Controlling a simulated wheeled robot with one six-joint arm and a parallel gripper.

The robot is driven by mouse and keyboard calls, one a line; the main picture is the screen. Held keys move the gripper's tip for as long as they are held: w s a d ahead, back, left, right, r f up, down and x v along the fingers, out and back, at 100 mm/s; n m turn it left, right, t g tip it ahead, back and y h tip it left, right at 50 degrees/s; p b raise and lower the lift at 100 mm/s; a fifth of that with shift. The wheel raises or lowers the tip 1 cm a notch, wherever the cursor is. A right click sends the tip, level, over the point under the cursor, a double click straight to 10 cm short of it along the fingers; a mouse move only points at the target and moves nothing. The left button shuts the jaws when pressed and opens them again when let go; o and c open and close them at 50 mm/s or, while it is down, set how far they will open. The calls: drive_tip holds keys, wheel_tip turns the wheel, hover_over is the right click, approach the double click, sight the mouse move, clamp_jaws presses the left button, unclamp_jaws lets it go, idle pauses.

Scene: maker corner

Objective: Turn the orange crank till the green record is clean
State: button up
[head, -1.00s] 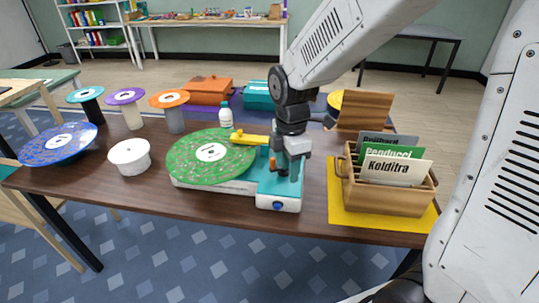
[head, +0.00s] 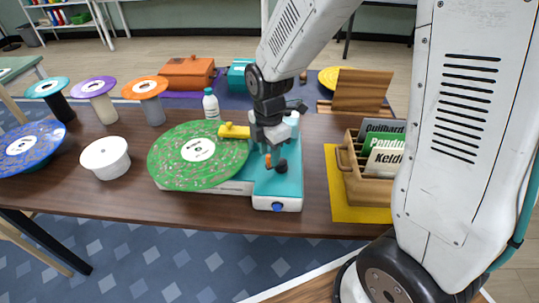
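The green record (head: 198,149) with a white label lies on the turntable machine (head: 278,190), which has a teal top and a white base. Its green face is spotted with pale flecks. A yellow arm (head: 233,131) reaches over the record's right edge. The orange crank (head: 268,160) shows as a small upright piece on the teal part, beside a dark round knob (head: 281,166). My gripper (head: 273,145) points down right above the crank, at the teal part. Its fingers partly cover the crank, and I cannot tell whether they touch or grip it.
A wooden crate with labelled cards (head: 364,185) stands on a yellow mat (head: 345,210) to the right. A white tub (head: 106,158), a blue record (head: 30,147) and several disc-topped stands (head: 146,88) are to the left. A small bottle (head: 211,104) stands behind the record.

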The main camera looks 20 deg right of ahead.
drive_tip(key=shift+f, duration=1.1)
clamp_jaws()
